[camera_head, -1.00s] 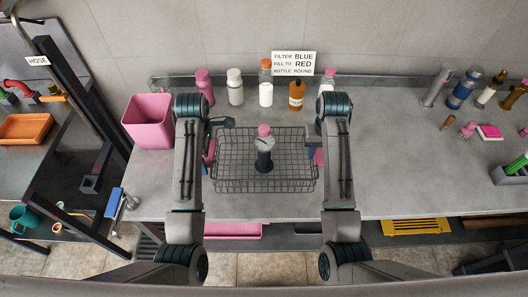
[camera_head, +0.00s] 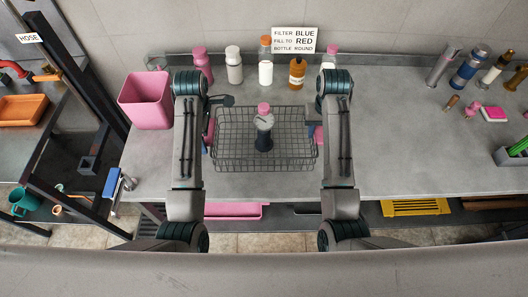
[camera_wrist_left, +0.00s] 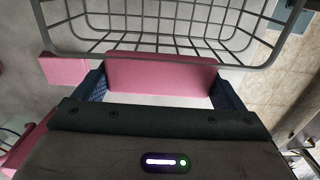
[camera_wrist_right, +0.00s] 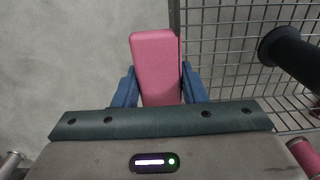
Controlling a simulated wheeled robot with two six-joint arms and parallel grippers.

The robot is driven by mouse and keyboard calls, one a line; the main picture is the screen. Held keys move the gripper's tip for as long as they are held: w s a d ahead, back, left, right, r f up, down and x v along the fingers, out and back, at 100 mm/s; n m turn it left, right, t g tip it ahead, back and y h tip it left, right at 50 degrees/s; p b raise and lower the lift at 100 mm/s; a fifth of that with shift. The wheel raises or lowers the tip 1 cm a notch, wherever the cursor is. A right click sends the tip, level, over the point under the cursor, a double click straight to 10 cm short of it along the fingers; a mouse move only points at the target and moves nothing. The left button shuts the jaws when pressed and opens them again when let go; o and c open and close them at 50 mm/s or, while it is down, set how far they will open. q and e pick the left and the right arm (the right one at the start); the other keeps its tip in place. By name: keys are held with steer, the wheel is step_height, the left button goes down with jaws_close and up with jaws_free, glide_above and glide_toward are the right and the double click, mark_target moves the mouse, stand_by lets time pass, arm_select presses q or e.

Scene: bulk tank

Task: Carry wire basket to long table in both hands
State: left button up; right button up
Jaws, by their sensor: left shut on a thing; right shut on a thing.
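The grey wire basket (camera_head: 232,166) is on or just above the long grey worktop (camera_head: 420,165); I cannot tell if it touches. Inside stands a dark bottle with a grey upper part and pink cap (camera_head: 264,122). My left gripper (camera_head: 210,136) is shut on the pink handle at the basket's left end; this handle (camera_wrist_left: 160,72) shows between blue fingers in the left wrist view. My right gripper (camera_head: 315,132) is shut on the pink handle at the right end, also seen in the right wrist view (camera_wrist_right: 157,65). My forearms partly hide both ends.
A pink bin (camera_head: 146,102) stands left of the basket. Several bottles (camera_head: 297,72) line the back below a sign (camera_head: 294,40). Flasks (camera_head: 468,70) and small items stand at the right. The worktop right of my right arm is mostly clear.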

arm_select(q)
steer(key=shift+w+f+b, duration=0.1)
steer(key=shift+f+b, duration=0.85)
steer(key=shift+f, duration=0.3)
arm_select(e)
steer(key=shift+w+f, duration=0.15)
steer(key=shift+f, duration=1.05)
arm_select(q)
steer(key=shift+f+b, duration=0.65)
steer(key=shift+b, duration=0.05)
arm_select(e)
steer(key=shift+f, duration=0.65)
arm_select(q)
steer(key=o, duration=1)
steer(key=shift+r, duration=0.1)
arm_select(e)
steer(key=o, duration=1)
steer(key=shift+o, duration=1.4)
arm_select(q)
steer(key=shift+r, duration=0.1)
arm_select(e)
steer(key=shift+r, duration=0.1)
